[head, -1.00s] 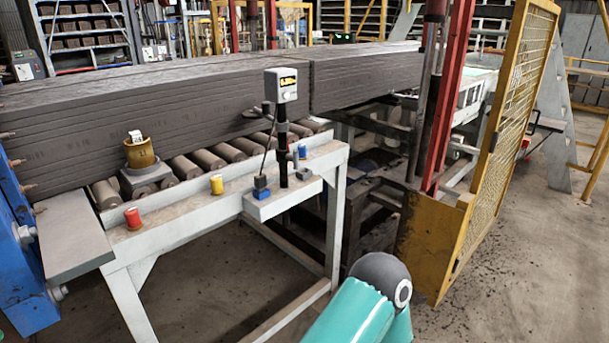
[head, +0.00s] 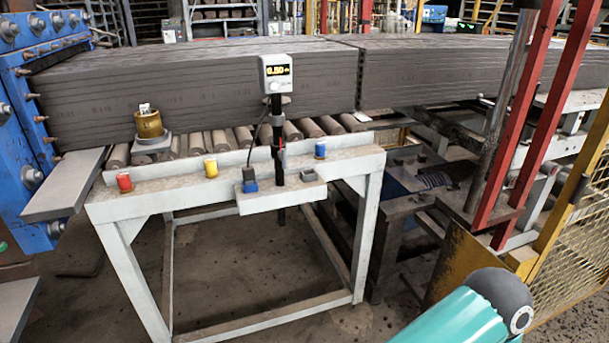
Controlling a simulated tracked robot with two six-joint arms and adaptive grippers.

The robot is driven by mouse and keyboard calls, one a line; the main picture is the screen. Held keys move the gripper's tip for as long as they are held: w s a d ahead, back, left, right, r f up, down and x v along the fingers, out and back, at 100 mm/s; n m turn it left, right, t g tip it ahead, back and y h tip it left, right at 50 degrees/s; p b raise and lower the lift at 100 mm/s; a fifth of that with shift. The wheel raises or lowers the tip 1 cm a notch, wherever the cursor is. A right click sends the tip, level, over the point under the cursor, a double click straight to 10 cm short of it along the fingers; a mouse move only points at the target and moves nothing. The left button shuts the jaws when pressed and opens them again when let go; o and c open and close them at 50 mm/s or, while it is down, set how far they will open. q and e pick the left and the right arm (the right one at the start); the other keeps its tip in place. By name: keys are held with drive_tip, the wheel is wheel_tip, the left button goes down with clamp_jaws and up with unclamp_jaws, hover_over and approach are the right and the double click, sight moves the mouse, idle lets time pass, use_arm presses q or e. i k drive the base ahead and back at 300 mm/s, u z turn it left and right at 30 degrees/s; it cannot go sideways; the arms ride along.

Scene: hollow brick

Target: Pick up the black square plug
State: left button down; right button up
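A small black square plug (head: 249,174) stands on the small shelf at the front of the white stand. A thin black cable rises from it towards the meter post. A blue block (head: 250,187) shows at its lower part; I cannot tell whether the plug sits in it or is just in front of it. An open grey square holder (head: 307,175) is to the right of the post. Neither of my grippers is in view; only a teal link of my arm shows at the lower right, well away from the plug.
A meter (head: 277,73) tops the black post. Red (head: 125,182), yellow (head: 211,168) and blue (head: 320,149) cylinders stand on the white stand (head: 160,195). A brass-coloured pot (head: 149,124) and a long grey clay block (head: 200,85) are behind. The yellow mesh guard (head: 580,210) is at right.

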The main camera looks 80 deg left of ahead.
sight(249, 173)
drive_tip(key=z, duration=0.3)
drive_tip(key=i, duration=0.6)
drive_tip(key=u, duration=2.05)
drive_tip(key=i, duration=0.3)
drive_tip(key=u, duration=2.1)
drive_tip(key=k, duration=0.5)
drive_tip(key=u, duration=0.45)
drive_tip(key=i, duration=1.55)
drive_tip(key=z, duration=0.4)
